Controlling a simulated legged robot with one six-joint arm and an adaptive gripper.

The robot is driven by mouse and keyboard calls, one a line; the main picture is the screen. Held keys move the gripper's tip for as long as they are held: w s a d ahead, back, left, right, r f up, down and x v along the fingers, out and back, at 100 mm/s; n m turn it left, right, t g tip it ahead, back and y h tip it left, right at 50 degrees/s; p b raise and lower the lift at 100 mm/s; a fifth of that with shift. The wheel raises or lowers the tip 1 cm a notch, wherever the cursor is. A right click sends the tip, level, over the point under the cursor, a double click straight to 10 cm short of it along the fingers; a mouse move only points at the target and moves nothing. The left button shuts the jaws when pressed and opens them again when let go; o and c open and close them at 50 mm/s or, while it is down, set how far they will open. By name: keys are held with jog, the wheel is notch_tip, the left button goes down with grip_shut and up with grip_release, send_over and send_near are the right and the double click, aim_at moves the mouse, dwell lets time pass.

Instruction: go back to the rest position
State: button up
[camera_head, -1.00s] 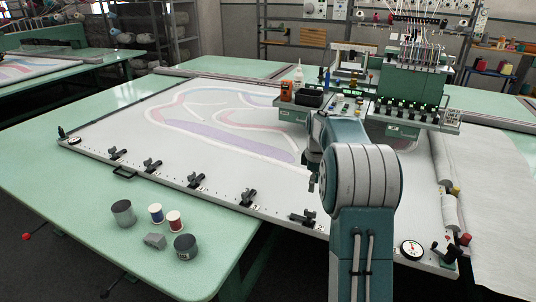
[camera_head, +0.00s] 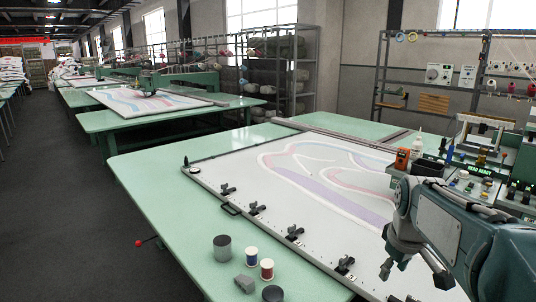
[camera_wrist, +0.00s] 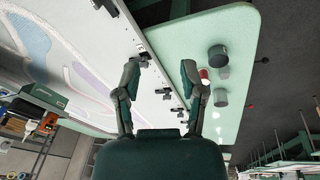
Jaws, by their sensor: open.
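My gripper (camera_head: 414,274) is at the lower right of the head view, above the near edge of the white tufting frame (camera_head: 290,215). Its two fingers are spread apart with nothing between them. In the wrist view my gripper (camera_wrist: 163,70) also shows open and empty, with the frame's clamped edge and the green table (camera_wrist: 235,40) beyond the fingers. No held thing is in view.
On the green table's near corner stand a grey cup (camera_head: 222,247), a blue spool (camera_head: 251,256), a red spool (camera_head: 267,269), a grey block (camera_head: 244,284) and a dark cup (camera_head: 272,294). The tufting machine (camera_head: 490,180) is at right. The aisle floor (camera_head: 60,220) at left is clear.

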jog(key=s+a+f+m+t, duration=0.1)
jog(key=s+a+m, duration=0.1)
jog(key=s+a, duration=0.3)
jog(key=s+a+f+m+t, duration=0.1)
jog(key=s+a, duration=0.4)
jog(key=s, duration=0.8)
jog(key=shift+f+m+t+y, duration=0.2)
jog(key=shift+m+t+y, duration=0.1)
jog(key=shift+m+t, duration=0.3)
